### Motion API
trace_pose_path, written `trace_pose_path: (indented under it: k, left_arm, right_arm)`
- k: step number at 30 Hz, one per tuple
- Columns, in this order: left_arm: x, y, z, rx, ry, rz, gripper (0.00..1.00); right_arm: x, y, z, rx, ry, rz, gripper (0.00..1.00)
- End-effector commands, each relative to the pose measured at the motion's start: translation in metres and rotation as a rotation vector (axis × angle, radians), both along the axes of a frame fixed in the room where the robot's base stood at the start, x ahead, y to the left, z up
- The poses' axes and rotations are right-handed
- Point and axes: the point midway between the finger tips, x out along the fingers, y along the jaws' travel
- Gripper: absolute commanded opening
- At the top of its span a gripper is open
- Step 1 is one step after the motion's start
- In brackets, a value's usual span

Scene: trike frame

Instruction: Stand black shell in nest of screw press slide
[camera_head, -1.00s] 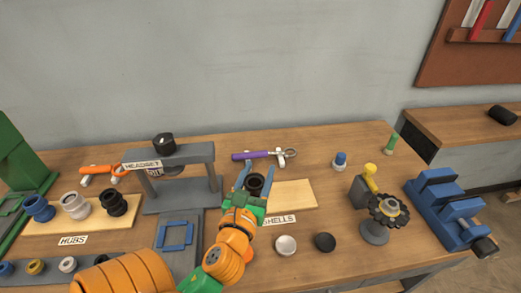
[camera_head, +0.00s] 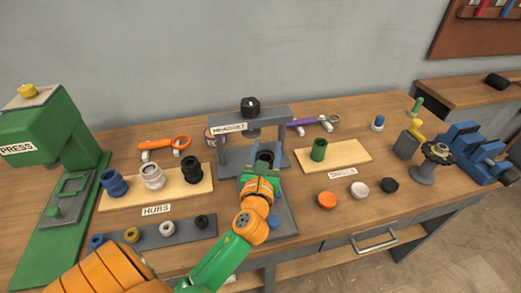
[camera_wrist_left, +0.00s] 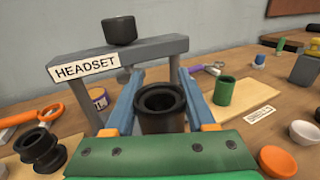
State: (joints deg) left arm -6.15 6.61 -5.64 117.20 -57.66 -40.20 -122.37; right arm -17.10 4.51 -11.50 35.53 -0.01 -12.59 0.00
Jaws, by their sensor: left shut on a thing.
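My left gripper (camera_head: 264,163) is shut on the black shell (camera_head: 265,157), a hollow open-topped cylinder. In the left wrist view the black shell (camera_wrist_left: 162,106) is upright between the two blue fingers. The gripper is in front of the grey screw press (camera_head: 251,123), labelled HEADSET, with a black knob on top. The grey slide (camera_head: 286,225) extends forward from the press; a blue part of its nest (camera_head: 273,221) shows beside my arm. My gripper and arm hide most of the slide and nest. I cannot tell the shell's height above the slide. My right gripper is not in view.
A green shell (camera_head: 319,149) stands on the wooden SHELLS board (camera_head: 345,154). An orange cap (camera_head: 327,199), a white cap and a black cap lie in front. The HUBS board (camera_head: 130,199) and green press (camera_head: 60,150) are left. A blue vise (camera_head: 470,150) is far right.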

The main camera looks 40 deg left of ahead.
Motion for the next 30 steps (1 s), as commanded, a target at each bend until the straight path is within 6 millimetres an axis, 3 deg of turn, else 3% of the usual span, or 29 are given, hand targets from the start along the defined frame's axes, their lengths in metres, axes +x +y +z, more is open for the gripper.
trace_pose_path:
  k: [5, 9, 18, 30]
  left_arm:
    - [0.0, 0.0, 0.003, 0.003, 0.0, 0.0, 0.0]
    - [0.0, 0.0, -0.024, 0.002, 0.001, 0.0, 0.0]
    - [0.0, 0.0, -0.054, 0.001, 0.0, -0.001, 0.0]
    - [-0.001, 0.0, -0.057, 0.003, -0.001, 0.0, 0.0]
  right_arm:
    - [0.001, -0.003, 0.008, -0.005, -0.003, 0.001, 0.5]
    - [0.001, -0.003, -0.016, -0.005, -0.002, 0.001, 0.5]
    - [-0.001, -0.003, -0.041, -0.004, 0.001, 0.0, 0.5]
    - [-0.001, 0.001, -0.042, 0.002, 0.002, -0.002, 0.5]
